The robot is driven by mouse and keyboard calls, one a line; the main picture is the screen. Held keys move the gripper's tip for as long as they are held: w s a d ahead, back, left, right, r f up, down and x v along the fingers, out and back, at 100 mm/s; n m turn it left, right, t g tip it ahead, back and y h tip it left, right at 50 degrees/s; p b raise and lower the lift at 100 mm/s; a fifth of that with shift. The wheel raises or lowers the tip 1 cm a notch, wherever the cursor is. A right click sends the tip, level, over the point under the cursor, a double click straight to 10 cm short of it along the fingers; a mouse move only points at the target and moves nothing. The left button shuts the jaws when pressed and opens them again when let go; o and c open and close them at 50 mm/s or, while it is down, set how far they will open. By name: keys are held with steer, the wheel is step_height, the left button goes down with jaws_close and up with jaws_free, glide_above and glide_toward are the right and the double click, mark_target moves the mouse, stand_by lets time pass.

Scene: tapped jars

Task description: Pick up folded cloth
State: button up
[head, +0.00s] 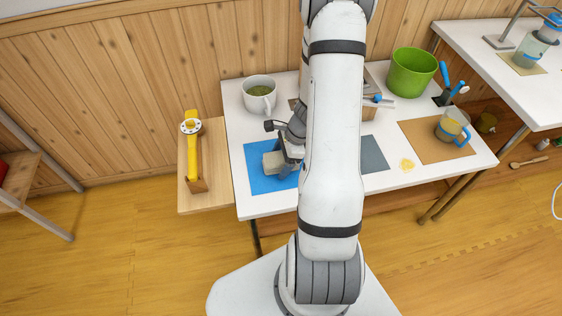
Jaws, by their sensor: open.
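A beige-grey block-like bundle (273,164), which looks like the folded cloth, lies on the blue mat (258,184) at the left of the white table. My gripper (287,164) is low over the mat at the bundle's right side. Its jaws are open. My arm covers the right part of the mat and hides part of the gripper, so I cannot tell whether the fingers are around the bundle or touch it.
A grey-white mug (259,96) stands behind the mat. A green bucket (411,72), a jar with a blue handle (450,129) on a brown mat (415,140) and a small yellow piece (407,165) are to the right. A yellow tool (192,150) stands on a wooden side shelf (216,175).

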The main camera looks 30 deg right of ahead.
mark_target(281, 157)
steer(key=c, duration=1.1)
step_height(281, 157, up, 11)
steer(key=p, duration=0.3)
steer(key=shift+f+p, duration=0.2)
steer(key=shift+p, duration=0.1)
